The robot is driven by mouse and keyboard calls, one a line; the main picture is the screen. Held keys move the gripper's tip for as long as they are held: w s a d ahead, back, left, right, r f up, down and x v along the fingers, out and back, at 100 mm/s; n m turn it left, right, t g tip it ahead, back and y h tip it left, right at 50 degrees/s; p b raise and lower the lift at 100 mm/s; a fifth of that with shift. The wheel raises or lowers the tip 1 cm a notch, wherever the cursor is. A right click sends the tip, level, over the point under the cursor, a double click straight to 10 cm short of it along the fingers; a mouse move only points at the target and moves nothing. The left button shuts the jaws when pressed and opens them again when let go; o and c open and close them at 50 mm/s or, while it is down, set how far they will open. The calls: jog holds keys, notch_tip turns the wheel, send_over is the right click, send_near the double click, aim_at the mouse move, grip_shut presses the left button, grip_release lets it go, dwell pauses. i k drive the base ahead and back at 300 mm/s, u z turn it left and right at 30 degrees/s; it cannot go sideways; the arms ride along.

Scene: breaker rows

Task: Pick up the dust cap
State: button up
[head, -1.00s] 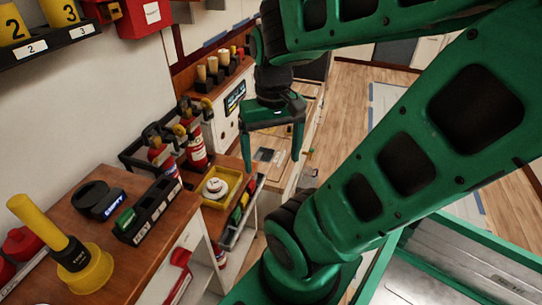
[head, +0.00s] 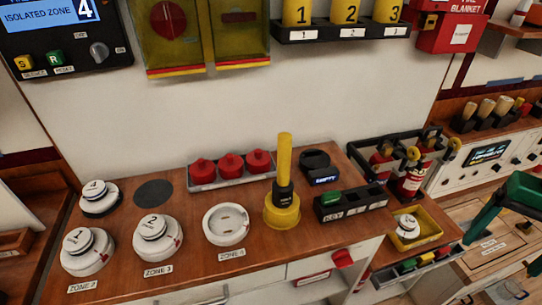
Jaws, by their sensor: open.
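Three red caps, which look like dust caps, sit in a row in a grey tray (head: 203,186) at the back of the wooden counter, against the wall. They are the left cap (head: 203,171), the middle cap (head: 231,165) and the right cap (head: 258,161). All are upright and uncovered. My gripper (head: 510,238) shows only in part at the right edge, green, with its fingers apart. It is far to the right of the caps, and I see nothing held in it.
A yellow-handled tool (head: 284,190) stands just right of the tray. A white empty base (head: 226,224) lies in front. White detectors (head: 157,238) stand left, and a black key rack (head: 350,202) right. Yellow cylinders (head: 344,12) hang above.

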aim_at(259, 161)
jog(key=k, duration=0.5)
jog(key=u, duration=0.5)
jog(key=i, duration=0.65)
jog(key=u, duration=0.15)
